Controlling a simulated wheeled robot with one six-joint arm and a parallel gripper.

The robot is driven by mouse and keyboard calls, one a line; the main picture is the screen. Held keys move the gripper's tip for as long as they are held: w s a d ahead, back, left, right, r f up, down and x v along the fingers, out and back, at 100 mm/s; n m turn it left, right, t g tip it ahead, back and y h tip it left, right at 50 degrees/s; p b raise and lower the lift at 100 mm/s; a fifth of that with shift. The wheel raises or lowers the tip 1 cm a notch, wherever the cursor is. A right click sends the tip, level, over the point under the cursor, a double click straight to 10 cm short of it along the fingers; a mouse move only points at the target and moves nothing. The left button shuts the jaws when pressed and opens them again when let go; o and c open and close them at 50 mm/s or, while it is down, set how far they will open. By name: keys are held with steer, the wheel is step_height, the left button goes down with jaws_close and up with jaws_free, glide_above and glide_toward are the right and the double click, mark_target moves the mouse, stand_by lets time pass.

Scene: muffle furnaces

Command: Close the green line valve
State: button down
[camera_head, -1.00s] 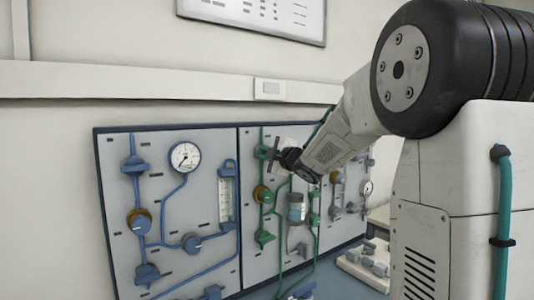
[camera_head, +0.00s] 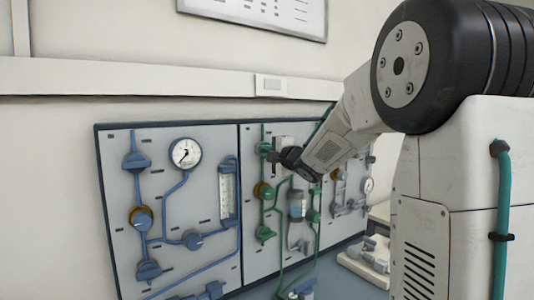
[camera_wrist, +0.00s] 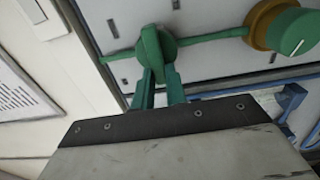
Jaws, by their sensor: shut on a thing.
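The green line valve (camera_wrist: 153,43) is on the panel at the top middle of the wrist view. In the head view its green body (camera_head: 263,147) shows at the upper left of the green line. My gripper (camera_wrist: 160,80) is shut on the valve's handle, with its two fingers reaching up to the green part. In the head view my gripper (camera_head: 273,156) comes in from the right against the valve. The grip itself is partly hidden there.
A brass-and-green knob (camera_wrist: 285,28) sits to the right on the same green pipe. Left of it in the head view is a panel with blue piping, a gauge (camera_head: 186,152) and blue valves. Grey blocks on a tray (camera_head: 366,258) lie at lower right.

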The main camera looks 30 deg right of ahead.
steer(key=shift+f, duration=0.1)
steer(key=c, duration=1.4)
jaws_free()
steer(key=shift+c, duration=0.2)
steer(key=shift+s, duration=0.1)
steer(key=s, duration=0.7)
steer(key=shift+s+d, duration=0.15)
steer(key=shift+s, duration=0.2)
